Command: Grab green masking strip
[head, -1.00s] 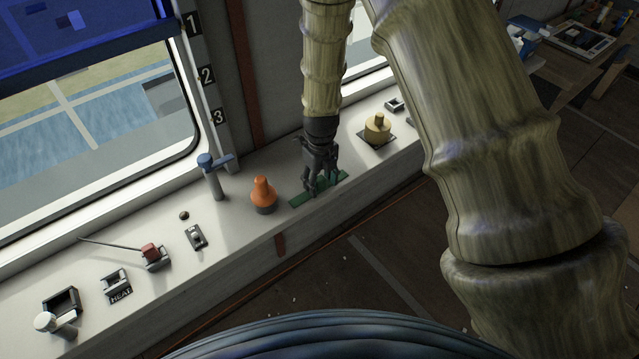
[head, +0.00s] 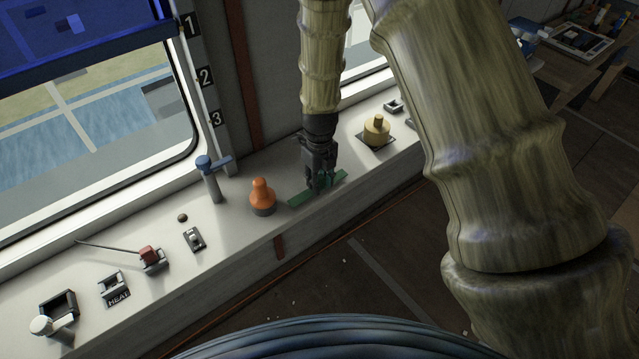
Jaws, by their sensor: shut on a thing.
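The green masking strip (head: 302,199) is a thin flat green piece on the white console ledge, lying at a slant near the front edge. My gripper (head: 319,187) points down over the middle of the strip and is shut on it. The fingers hide the strip's middle, and its two ends show on either side. The strip appears to be at ledge level; I cannot tell whether it is lifted.
The white ledge (head: 228,259) holds an orange knob (head: 262,196) just left of the strip and a yellow knob (head: 376,130) to the right. A blue-handled lever (head: 211,178), a small switch (head: 194,238) and a red-topped lever (head: 150,256) stand further left.

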